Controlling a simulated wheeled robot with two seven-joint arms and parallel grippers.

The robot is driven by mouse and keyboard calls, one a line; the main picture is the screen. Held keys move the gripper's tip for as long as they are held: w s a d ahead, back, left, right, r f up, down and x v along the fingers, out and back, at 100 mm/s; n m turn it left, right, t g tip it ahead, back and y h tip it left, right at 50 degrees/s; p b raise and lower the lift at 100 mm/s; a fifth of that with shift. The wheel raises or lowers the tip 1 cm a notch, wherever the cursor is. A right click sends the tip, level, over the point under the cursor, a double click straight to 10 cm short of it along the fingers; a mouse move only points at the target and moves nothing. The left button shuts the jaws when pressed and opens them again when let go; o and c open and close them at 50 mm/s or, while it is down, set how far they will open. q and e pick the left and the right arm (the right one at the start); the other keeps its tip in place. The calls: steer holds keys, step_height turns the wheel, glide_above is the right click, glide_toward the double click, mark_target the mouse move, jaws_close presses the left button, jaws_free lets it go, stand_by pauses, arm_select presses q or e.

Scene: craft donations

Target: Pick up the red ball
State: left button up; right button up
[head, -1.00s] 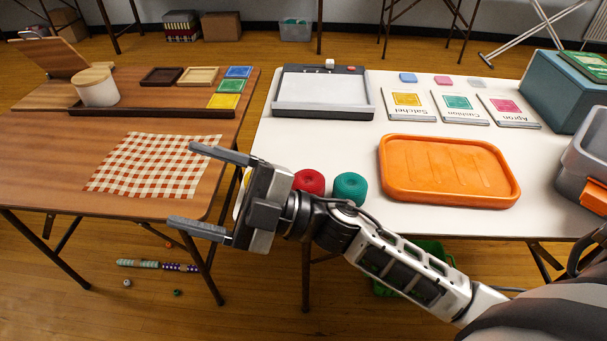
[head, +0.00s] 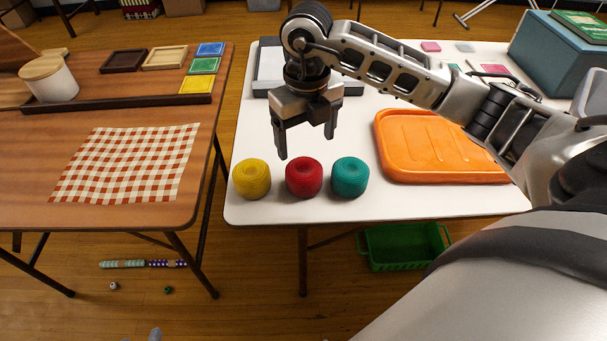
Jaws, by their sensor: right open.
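The red ball (head: 304,178), a squat rounded ball of yarn-like look, sits on the white table near its front edge. A yellow ball (head: 252,179) stands to its left and a teal ball (head: 349,178) to its right, with small gaps between them. My right gripper (head: 306,148) is open and empty, fingers pointing down, above and slightly behind the red ball in the picture. It does not touch the ball. My left gripper is not clearly in view.
An orange tray (head: 440,172) lies right of the balls. A paper trimmer (head: 268,85) is behind my right gripper. A wooden table (head: 120,222) with a checked cloth (head: 125,165) stands left across a gap. A green basket (head: 405,262) is on the floor.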

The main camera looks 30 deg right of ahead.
mark_target(305, 169)
step_height(305, 169, down, 4)
steer(key=shift+f, duration=0.15)
steer(key=f, duration=0.5)
steer(key=shift+s+a+f, duration=0.1)
steer(key=shift+s+a, duration=0.05)
steer(key=shift+a, duration=0.05)
steer(key=c, duration=0.7)
